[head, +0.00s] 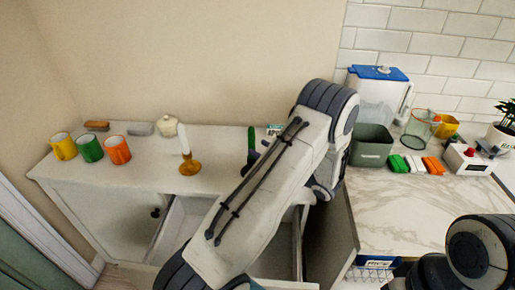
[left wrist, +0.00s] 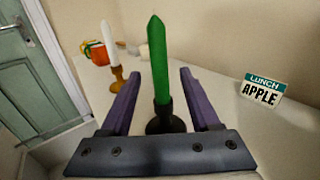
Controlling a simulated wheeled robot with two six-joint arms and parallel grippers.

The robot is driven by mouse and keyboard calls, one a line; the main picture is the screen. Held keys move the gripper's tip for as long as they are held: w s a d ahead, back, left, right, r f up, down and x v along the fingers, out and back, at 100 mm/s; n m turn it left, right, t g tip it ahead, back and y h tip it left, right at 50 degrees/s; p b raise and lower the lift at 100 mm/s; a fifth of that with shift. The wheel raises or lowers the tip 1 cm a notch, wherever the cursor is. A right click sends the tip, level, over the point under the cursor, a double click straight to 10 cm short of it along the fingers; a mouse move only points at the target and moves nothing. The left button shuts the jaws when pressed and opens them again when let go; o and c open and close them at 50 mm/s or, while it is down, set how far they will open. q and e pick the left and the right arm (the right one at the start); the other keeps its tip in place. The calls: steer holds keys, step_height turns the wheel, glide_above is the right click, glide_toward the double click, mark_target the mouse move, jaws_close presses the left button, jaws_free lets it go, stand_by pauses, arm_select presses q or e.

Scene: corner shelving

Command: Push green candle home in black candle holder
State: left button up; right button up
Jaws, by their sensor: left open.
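The green candle (head: 251,138) stands in the black candle holder on the white cabinet top in the head view. In the left wrist view the green candle (left wrist: 160,65) rises from the black candle holder (left wrist: 166,121). How deep its lower end sits in the holder is hard to tell. My left gripper (left wrist: 160,85) is open, with its purple fingers on either side of the candle and gaps showing on both sides. In the head view my left arm hides most of this gripper and part of the holder. My right gripper is not in view.
A white candle (head: 183,139) in an orange-brown holder (head: 190,167) stands to the left. Yellow, green and orange mugs (head: 90,149) are farther left. A lunch sign (left wrist: 264,90) stands to the right of the green candle.

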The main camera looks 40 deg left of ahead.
arm_select(q)
steer(key=d+b, duration=0.1)
steer(key=d, duration=0.7)
steer(key=shift+s, duration=0.35)
steer(key=shift+d, duration=0.1)
steer(key=s+d+r+n+h, duration=0.2)
steer(key=s+d+n+h, duration=0.2)
steer(key=s+d+h, duration=0.2)
steer(key=s+d+r+n+g+h+p, duration=0.1)
steer(key=s+d+n+h, duration=0.3)
steer(key=s+d, duration=0.6)
steer(key=s+d+r+n+h+p, duration=0.1)
steer(key=s+d+r+n+h, duration=0.2)
steer(key=s+d+h, duration=0.6)
steer(key=shift+s+r+n+g, duration=0.35)
steer(key=shift+s+r, duration=0.25)
steer(key=shift+s, duration=0.3)
